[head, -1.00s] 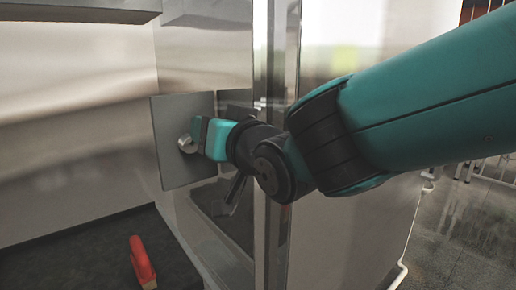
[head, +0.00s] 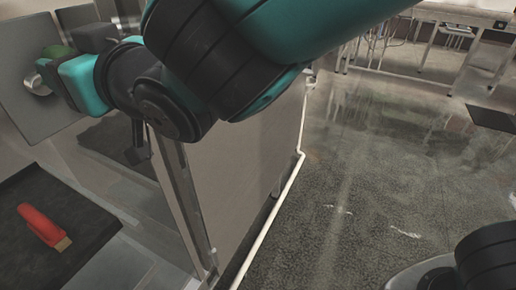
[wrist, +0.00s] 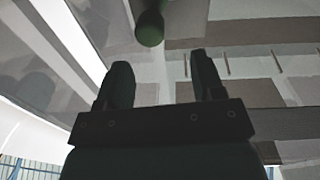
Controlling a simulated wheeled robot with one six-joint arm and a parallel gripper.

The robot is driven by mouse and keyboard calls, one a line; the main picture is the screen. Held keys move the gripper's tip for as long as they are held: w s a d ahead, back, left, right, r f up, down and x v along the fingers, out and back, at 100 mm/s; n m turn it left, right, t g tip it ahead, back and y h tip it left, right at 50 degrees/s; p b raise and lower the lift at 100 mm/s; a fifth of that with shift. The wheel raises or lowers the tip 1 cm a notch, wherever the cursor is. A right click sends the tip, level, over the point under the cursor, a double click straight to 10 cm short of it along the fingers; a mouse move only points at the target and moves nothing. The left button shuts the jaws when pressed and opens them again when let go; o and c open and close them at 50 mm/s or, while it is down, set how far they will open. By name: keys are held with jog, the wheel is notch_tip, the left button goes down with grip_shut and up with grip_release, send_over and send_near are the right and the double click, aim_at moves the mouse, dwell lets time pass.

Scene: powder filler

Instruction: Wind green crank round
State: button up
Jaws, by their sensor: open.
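The green crank handle (wrist: 150,28) shows as a rounded green end at the top of the wrist view, just beyond the fingertips and between their lines. My gripper (wrist: 162,66) is open, with two dark fingers apart and nothing between them. In the head view, a dark green part of the crank (head: 57,51) shows just above my gripper (head: 50,78), in front of a grey square plate (head: 20,105). A round metal hub (head: 37,84) sits by the plate. The arm and gripper hide most of the crank, and I cannot tell whether they touch.
A red-handled brush or scraper (head: 42,224) lies on a dark mat (head: 80,215) below the plate. A panelled cabinet side (head: 235,165) with a white pipe (head: 270,215) at its foot stands beside it. Open floor (head: 390,180) lies to the right, with tables behind.

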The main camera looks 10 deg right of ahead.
jog(key=b+v, duration=0.4)
jog(key=v, duration=0.7)
jog(key=w+d+f+m+g+h, duration=0.3)
jog(key=d+f+h, duration=0.3)
jog(key=d+f, duration=0.3)
jog(key=s+d+f+g+h, duration=0.2)
jog(key=s+d+f+g, duration=0.3)
jog(key=d+f, duration=0.1)
jog(key=shift+s+f+g, duration=0.2)
jog(key=shift+f+g, duration=0.2)
jog(key=shift+f, duration=0.4)
